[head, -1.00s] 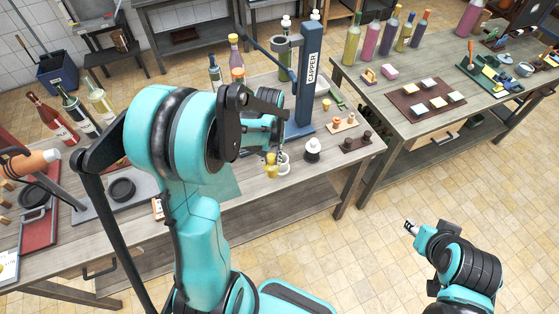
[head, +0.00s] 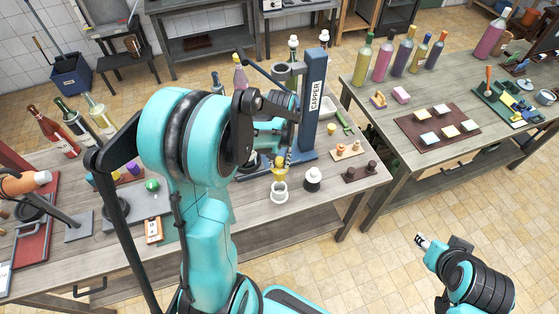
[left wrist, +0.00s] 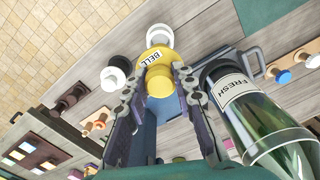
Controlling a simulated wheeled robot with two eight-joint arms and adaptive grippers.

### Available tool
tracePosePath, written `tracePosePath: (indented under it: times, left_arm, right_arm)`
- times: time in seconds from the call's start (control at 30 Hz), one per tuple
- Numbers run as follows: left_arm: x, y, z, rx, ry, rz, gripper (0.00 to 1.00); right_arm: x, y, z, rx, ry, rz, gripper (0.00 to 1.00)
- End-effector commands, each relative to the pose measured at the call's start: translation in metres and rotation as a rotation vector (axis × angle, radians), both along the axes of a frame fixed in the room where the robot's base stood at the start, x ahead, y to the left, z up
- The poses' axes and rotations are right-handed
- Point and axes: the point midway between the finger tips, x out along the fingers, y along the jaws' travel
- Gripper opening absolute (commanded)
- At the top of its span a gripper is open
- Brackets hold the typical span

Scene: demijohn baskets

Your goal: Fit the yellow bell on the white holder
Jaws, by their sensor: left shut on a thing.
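The yellow bell (head: 279,163) is held between the fingers of my left gripper (left wrist: 159,80). In the left wrist view the bell (left wrist: 157,62) shows its BELL label, with a finger on either side. The white holder (head: 280,192) stands on the bench just below the bell in the head view. Its white rim (left wrist: 159,33) shows beyond the bell's far end in the left wrist view. I cannot tell whether bell and holder touch. My right gripper (head: 422,241) is over the floor, far from both; its finger gap is too small to judge.
The blue capper (head: 314,95) stands behind the holder. A black-and-white piece (head: 312,179) is right of the holder. Small pegs on a board (head: 348,151) stand farther right.

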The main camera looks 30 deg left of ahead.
Motion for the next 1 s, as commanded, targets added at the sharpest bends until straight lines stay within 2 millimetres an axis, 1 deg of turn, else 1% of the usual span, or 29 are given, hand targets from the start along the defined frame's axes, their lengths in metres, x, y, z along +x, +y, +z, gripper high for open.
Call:
tracePosePath:
  times: [0.4, 0.53, 0.7, 1.0]
  left_arm:
    - [0.000, 0.000, -0.041, 0.000, 0.000, 0.000, 0.00]
    - [0.000, 0.000, -0.052, 0.000, 0.000, 0.000, 0.00]
    - [0.000, 0.000, -0.057, 0.000, 0.000, 0.000, 0.00]
    - [0.000, 0.000, -0.056, 0.000, 0.000, 0.000, 0.00]
  right_arm:
    - [0.000, 0.000, -0.037, 0.000, 0.000, 0.000, 0.40]
    - [0.000, 0.000, -0.046, 0.000, 0.000, 0.000, 0.40]
    - [0.000, 0.000, -0.051, 0.000, 0.000, 0.000, 0.40]
    - [0.000, 0.000, -0.050, 0.000, 0.000, 0.000, 0.40]
